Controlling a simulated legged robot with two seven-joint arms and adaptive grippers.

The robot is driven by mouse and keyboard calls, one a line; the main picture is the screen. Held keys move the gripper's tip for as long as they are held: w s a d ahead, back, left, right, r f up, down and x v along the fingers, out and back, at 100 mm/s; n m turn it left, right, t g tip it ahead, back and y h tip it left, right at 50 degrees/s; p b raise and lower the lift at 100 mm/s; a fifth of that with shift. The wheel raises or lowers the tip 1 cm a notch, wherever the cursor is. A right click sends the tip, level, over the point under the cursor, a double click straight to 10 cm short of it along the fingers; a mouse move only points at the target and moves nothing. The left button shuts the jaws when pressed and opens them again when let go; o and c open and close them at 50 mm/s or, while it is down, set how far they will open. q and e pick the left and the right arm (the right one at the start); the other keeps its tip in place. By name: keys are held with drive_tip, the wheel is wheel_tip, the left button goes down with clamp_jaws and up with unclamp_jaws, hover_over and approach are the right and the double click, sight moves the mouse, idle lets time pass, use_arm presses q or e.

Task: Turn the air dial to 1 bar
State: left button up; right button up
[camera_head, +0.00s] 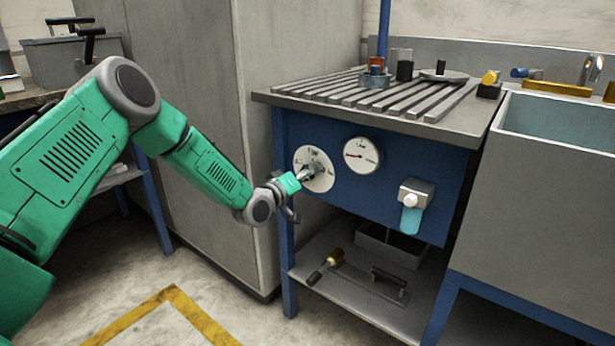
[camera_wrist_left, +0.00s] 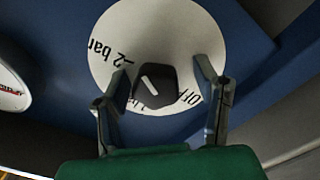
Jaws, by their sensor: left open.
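The air dial is a round white plate (camera_head: 304,157) on the blue front panel of the bench. In the left wrist view the plate (camera_wrist_left: 150,25) carries upside-down lettering: "2 bar" at left, "OFF" at lower right, and a partly hidden mark between them. Its dark knob (camera_wrist_left: 155,87) has a short white line slanting to the upper left. My left gripper (camera_head: 309,172) is at the dial. In the wrist view my left gripper (camera_wrist_left: 165,82) is open, one finger on each side of the knob; contact cannot be told. My right gripper is not in view.
A pressure gauge (camera_head: 362,155) with a red needle is right of the dial. Further right is a valve with a teal handle (camera_head: 411,220). The slatted bench top (camera_head: 400,115) overhangs the panel. A lower shelf (camera_head: 330,295) holds tools. A grey cabinet (camera_head: 195,90) stands at left.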

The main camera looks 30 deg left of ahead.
use_arm(q)
drive_tip(key=shift+d, duration=0.1)
drive_tip(key=shift+c, duration=0.5)
drive_tip(key=shift+r, duration=0.1)
drive_tip(key=c, duration=1.1)
drive_tip(key=shift+c, duration=0.2)
drive_tip(key=shift+m, duration=0.4)
drive_tip(key=m+p, duration=0.2)
drive_tip(key=m, duration=0.1)
drive_tip(key=m+p, duration=0.1)
drive_tip(key=m, duration=0.3)
drive_tip(key=shift+p, duration=0.4)
drive_tip(key=m+p, duration=0.1)
drive_tip(key=m, duration=0.3)
drive_tip(key=shift+s+f+m+p, duration=0.15)
drive_tip(key=shift+m+p, duration=0.15)
drive_tip(key=shift+m, duration=0.7)
drive_tip(key=shift+w+f+m+p, duration=0.1)
drive_tip(key=shift+m+p, duration=0.2)
drive_tip(key=shift+m, duration=0.7)
